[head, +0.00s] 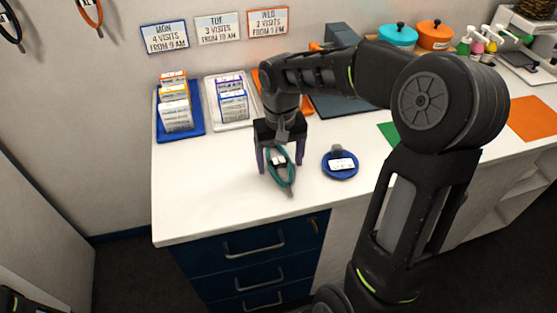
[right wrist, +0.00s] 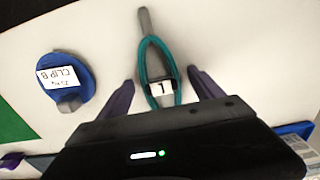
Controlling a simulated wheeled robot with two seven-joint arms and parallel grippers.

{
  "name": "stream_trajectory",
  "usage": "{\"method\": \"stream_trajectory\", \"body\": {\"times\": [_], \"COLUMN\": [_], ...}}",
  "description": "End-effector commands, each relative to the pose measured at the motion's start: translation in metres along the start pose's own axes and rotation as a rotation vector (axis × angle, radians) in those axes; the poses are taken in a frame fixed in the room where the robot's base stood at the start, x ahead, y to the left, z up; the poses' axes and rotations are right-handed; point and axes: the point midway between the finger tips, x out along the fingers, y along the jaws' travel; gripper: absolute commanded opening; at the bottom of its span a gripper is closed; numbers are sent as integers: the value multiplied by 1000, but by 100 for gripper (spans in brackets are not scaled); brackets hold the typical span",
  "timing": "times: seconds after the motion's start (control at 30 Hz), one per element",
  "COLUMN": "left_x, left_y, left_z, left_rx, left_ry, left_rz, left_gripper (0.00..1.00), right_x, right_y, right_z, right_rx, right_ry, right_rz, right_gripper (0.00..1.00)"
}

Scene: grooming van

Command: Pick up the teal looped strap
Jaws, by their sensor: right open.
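The teal looped strap (head: 291,180) lies on the white counter near its front edge, with a grey tab pointing towards the edge. In the right wrist view the strap (right wrist: 143,62) shows as a narrow loop with a white tag marked "1" at its near end. My right gripper (head: 280,168) is over the strap with its fingers pointing down. In the right wrist view the open fingers (right wrist: 161,82) stand on either side of the loop with a gap on each side. The near end of the loop is close to the gripper body.
A blue round clip (head: 340,174) lies right of the strap. A blue tray (head: 190,131) and a white tray (head: 233,126) with packets stand at the back left. Teal and orange pots stand at the back right. Bare counter lies left of the strap.

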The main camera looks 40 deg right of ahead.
Motion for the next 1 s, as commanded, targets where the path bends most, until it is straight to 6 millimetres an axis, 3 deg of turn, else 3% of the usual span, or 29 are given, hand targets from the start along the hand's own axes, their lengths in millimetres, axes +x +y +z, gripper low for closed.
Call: {"method": "stream_trajectory", "body": {"times": [0.6,1.0], "left_x": [0,0], "left_y": [0,0], "left_z": [0,0], "left_rx": [0,0], "left_ry": [0,0], "left_rz": [0,0], "left_gripper": [76,76], "right_x": [2,2], "right_y": [0,0], "right_z": [0,0], "right_rx": [0,0], "right_ry": [1,1], "right_rz": [0,0], "right_gripper": [76,44]}}
